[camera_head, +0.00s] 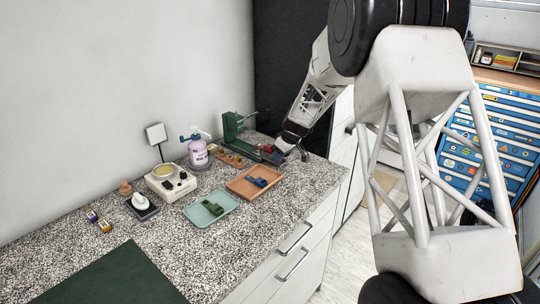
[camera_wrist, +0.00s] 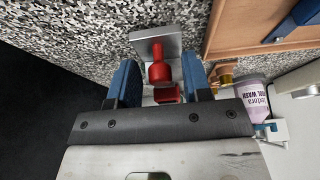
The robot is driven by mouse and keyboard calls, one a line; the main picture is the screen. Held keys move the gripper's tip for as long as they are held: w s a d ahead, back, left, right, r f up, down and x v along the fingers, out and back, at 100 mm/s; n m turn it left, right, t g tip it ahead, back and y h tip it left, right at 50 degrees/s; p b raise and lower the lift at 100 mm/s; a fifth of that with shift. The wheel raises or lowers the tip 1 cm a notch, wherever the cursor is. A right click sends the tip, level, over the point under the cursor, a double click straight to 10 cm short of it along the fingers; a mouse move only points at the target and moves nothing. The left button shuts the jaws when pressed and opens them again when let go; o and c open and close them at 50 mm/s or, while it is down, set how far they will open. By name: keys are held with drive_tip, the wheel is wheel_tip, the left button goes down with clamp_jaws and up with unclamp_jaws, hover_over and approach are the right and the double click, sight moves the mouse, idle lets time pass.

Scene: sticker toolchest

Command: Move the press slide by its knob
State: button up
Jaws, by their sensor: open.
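The green press (camera_head: 232,127) stands at the back right end of the speckled counter. Its slide shows in the wrist view as a grey metal plate (camera_wrist: 146,45) with a red knob (camera_wrist: 159,72). My gripper (camera_wrist: 160,78) has two blue fingers spread apart, one on each side of the red knob. Gaps show between the knob and both fingers, so it is not clamped. In the head view my gripper (camera_head: 283,148) is at the front end of the press, and the knob is hard to make out there.
An orange tray (camera_head: 238,190) with a blue part lies in front of the press, and a green tray (camera_head: 196,219) with a green part is nearer. A wash bottle (camera_head: 198,152) and a white device (camera_head: 162,190) stand by the wall. The counter's right edge is close to my gripper.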

drive_tip(key=c, duration=0.7)
drive_tip(key=shift+o, duration=0.2)
